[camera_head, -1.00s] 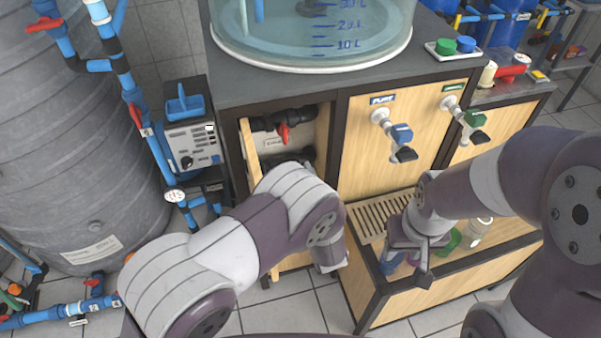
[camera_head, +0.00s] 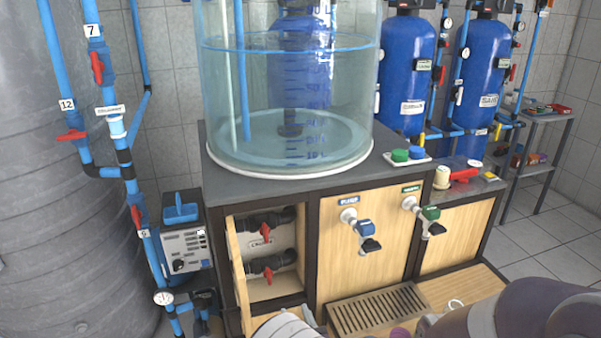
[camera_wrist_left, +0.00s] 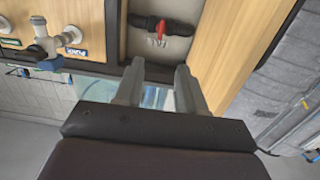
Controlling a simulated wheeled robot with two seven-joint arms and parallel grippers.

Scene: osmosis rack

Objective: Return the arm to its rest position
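My left gripper (camera_wrist_left: 160,70) shows in the left wrist view with its two grey fingers apart and nothing between them. Beyond the fingers is the open cabinet compartment with a red-handled valve (camera_wrist_left: 162,27). In the head view only a pale piece of my left arm (camera_head: 285,326) shows at the bottom edge, in front of the cabinet; the left gripper is hidden or out of frame there. My right arm (camera_head: 520,318) fills the bottom right corner, and its gripper is below the frame.
The wooden cabinet (camera_head: 310,197) carries a clear water tank (camera_head: 225,110). Its door (camera_head: 236,275) stands open at the left, beside a grey pump unit (camera_head: 188,250). Blue-handled (camera_head: 365,229) and green-handled (camera_head: 430,213) taps stick out above a slatted drip grate (camera_head: 375,308).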

